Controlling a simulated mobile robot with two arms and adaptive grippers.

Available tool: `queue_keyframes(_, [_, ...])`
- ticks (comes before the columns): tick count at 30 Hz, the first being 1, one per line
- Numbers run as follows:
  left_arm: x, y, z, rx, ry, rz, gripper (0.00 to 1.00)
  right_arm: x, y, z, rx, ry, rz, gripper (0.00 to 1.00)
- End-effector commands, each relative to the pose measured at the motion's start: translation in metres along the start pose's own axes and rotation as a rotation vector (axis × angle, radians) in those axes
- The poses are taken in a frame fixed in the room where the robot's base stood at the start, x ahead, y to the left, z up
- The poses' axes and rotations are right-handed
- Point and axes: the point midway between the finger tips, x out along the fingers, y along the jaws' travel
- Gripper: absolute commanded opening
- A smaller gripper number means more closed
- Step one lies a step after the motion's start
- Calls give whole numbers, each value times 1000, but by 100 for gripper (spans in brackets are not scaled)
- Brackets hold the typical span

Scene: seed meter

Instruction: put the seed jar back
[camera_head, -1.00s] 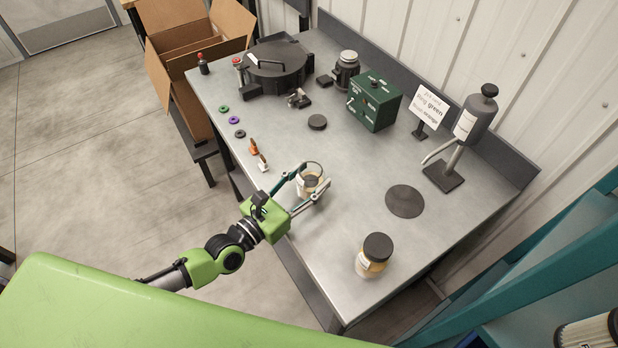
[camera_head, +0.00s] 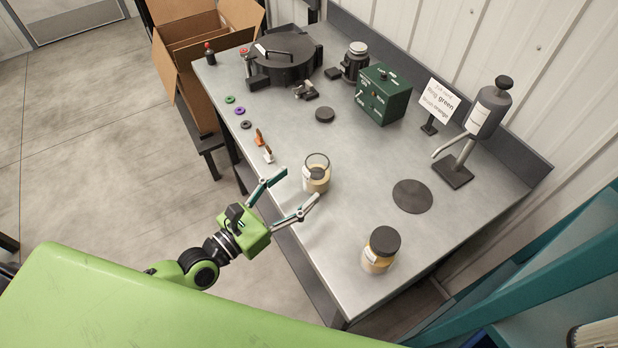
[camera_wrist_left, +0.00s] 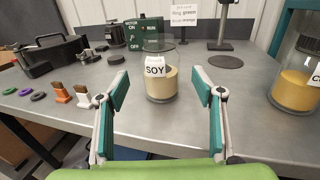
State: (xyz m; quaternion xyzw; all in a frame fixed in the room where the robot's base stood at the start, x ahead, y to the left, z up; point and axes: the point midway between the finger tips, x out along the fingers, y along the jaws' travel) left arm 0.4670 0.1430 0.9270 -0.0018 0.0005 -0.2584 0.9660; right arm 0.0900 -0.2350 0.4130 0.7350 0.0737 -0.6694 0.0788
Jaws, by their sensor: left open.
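A clear glass seed jar (camera_head: 316,183) labelled SOY, partly filled with tan seed, stands upright near the front edge of the metal bench. Its top looks open, without a lid. It also shows in the left wrist view (camera_wrist_left: 162,84). My left gripper (camera_head: 300,186) is open and empty, on the front side of the jar, with its fingers spread and pointing toward it. In the left wrist view the fingers (camera_wrist_left: 160,88) stand apart on either side of the SOY jar, which lies beyond them. My right gripper is not in view.
A dark-lidded seed jar (camera_head: 377,262) stands to the right, near a dark round pad (camera_head: 412,196). A dispenser stand (camera_head: 453,170), a sign (camera_head: 440,99), a green control box (camera_head: 383,95) and a round black device (camera_head: 284,60) line the back.

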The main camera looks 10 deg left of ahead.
Motion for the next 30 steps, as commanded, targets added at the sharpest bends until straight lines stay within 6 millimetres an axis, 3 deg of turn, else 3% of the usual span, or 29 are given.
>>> queue_keyframes(3, [-23,0,-4,2,4,-2,61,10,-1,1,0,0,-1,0])
queue_keyframes(9, [-45,0,-1,2,1,-1,61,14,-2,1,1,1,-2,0])
queue_keyframes(30, [-51,0,1,1,-1,0,61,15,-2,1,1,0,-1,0])
